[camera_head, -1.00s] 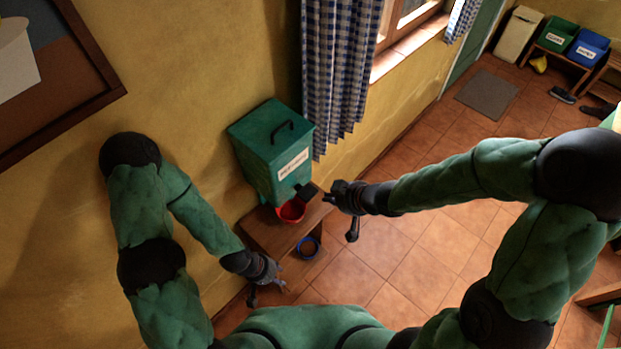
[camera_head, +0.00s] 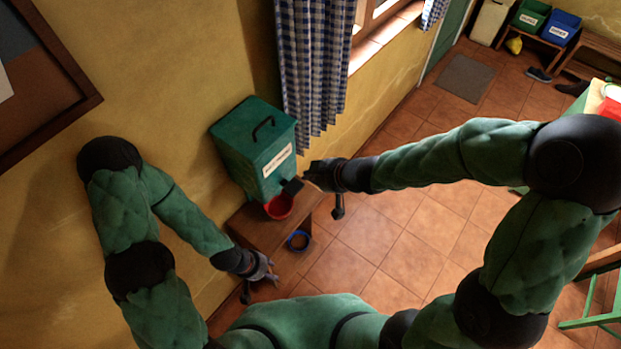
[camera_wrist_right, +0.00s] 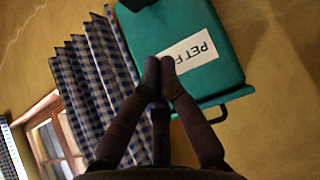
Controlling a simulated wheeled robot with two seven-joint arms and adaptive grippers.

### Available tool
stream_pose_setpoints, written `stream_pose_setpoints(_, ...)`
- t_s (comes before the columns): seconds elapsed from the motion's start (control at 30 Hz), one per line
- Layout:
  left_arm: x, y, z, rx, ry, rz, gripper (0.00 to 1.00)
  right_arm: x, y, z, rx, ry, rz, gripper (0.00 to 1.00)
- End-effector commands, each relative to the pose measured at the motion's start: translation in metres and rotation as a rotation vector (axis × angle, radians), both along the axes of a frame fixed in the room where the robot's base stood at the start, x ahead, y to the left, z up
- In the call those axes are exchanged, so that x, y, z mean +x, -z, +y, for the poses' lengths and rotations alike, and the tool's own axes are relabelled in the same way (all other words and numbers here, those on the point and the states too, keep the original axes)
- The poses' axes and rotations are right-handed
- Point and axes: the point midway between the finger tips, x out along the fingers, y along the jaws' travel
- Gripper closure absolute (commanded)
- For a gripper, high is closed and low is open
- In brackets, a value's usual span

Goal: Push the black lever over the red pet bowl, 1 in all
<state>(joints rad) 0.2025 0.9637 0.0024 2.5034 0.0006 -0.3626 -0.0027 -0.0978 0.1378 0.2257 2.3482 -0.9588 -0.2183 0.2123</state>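The green pet food dispenser (camera_head: 255,155) stands against the yellow wall, with a black lever (camera_head: 292,187) low on its front. The red pet bowl (camera_head: 279,206) sits below the lever on a wooden bench. My right gripper (camera_head: 308,177) is just right of the lever; I cannot tell whether it touches. In the right wrist view its fingertips (camera_wrist_right: 159,68) are together with nothing visible between them, in front of the dispenser's label (camera_wrist_right: 190,50). My left gripper (camera_head: 262,280) has its fingers apart and is empty, low beside the bench.
A blue bowl (camera_head: 298,241) is on the lower right of the bench area. A checked curtain (camera_head: 315,70) hangs right of the dispenser. Green and blue bins (camera_head: 558,27) stand far back right.

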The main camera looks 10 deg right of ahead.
Motion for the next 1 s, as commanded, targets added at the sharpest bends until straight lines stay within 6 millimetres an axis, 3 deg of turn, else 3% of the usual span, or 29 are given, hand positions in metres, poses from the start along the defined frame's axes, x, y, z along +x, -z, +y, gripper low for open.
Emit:
stream_pose_setpoints(0.03,0.0,0.011,0.0,0.0,0.0,0.0,0.6,0.004,0.011,0.005,0.0,-0.003,0.0,1.0)
stream_pose_setpoints(0.4,0.0,0.048,0.0,0.0,0.0,0.0,0.6,0.037,0.058,0.038,0.0,-0.002,0.001,1.0)
stream_pose_setpoints(0.6,0.0,0.062,0.0,0.0,0.0,0.0,0.6,0.037,0.082,0.038,-0.001,0.001,0.002,1.0)
stream_pose_setpoints(1.0,0.0,0.067,0.0,0.0,0.0,0.0,0.6,0.038,0.093,0.037,0.0,0.001,0.0,1.0)
